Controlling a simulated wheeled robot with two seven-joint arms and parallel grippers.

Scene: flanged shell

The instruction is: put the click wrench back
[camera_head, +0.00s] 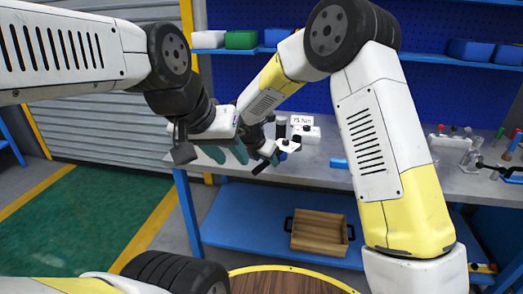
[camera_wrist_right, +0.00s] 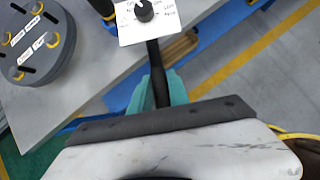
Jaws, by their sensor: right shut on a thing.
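The click wrench (camera_wrist_right: 157,75) shows in the right wrist view as a black shaft between teal fingers. My right gripper (camera_wrist_right: 160,95) is shut on it. A white plate with a black knob and printed markings (camera_wrist_right: 145,14) lies at the shaft's far end; I cannot tell if it is fixed to it. In the head view the dark handle (camera_head: 262,166) and white plate (camera_head: 289,145) are by the bench's front edge, below my right gripper (camera_head: 270,156). My left gripper (camera_head: 228,154) has its teal fingers apart, empty, just left of the right one.
The grey workbench (camera_head: 325,168) bears a "75 Nm" sign (camera_head: 301,120), a blue block (camera_head: 339,163) and small fixtures at the right. A wooden tray (camera_head: 319,232) is on the blue lower shelf. A grey slotted disc (camera_wrist_right: 36,45) lies on the bench. My arms are close together.

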